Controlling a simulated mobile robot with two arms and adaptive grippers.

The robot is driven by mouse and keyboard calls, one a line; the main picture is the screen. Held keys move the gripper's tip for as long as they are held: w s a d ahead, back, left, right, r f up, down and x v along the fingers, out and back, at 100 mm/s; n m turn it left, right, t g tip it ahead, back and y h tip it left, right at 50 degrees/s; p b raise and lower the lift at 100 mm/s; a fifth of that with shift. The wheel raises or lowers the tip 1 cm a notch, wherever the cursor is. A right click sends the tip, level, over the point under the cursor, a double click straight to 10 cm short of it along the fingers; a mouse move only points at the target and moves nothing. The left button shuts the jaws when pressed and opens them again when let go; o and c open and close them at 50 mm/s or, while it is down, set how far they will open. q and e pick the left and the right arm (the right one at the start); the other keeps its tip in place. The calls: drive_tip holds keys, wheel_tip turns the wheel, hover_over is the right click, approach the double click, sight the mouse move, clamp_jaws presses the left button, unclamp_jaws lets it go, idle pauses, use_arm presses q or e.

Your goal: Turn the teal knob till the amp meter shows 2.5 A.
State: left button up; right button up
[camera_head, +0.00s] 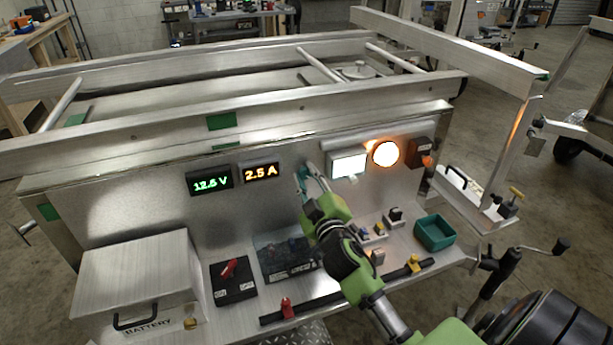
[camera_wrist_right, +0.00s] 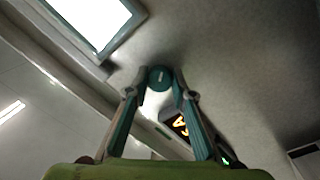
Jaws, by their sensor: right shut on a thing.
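The amp meter (camera_head: 261,173) on the upright metal panel reads 2.5 A in orange digits. The teal knob (camera_wrist_right: 160,78) shows in the right wrist view between my fingertips, its round face turned to the camera with a small pale mark. My right gripper (camera_head: 308,172) reaches up to the panel just right of the amp meter and is shut on the knob; it also shows in the wrist view (camera_wrist_right: 160,92). In the head view the fingers mostly hide the knob. My left gripper is not in view.
A voltmeter (camera_head: 209,181) reads 12.5 V in green. Right of my gripper are a lit white panel (camera_head: 347,164) and a glowing orange lamp (camera_head: 385,153). Below, the shelf bears a battery box (camera_head: 135,278), a black red-handled switch (camera_head: 232,279) and a green bin (camera_head: 434,232).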

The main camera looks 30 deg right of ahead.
drive_tip(key=shift+n, duration=0.4)
drive_tip(key=o, duration=1.1)
drive_tip(key=shift+o, duration=0.2)
drive_tip(key=v, duration=1.2)
drive_tip(key=shift+d, duration=0.1)
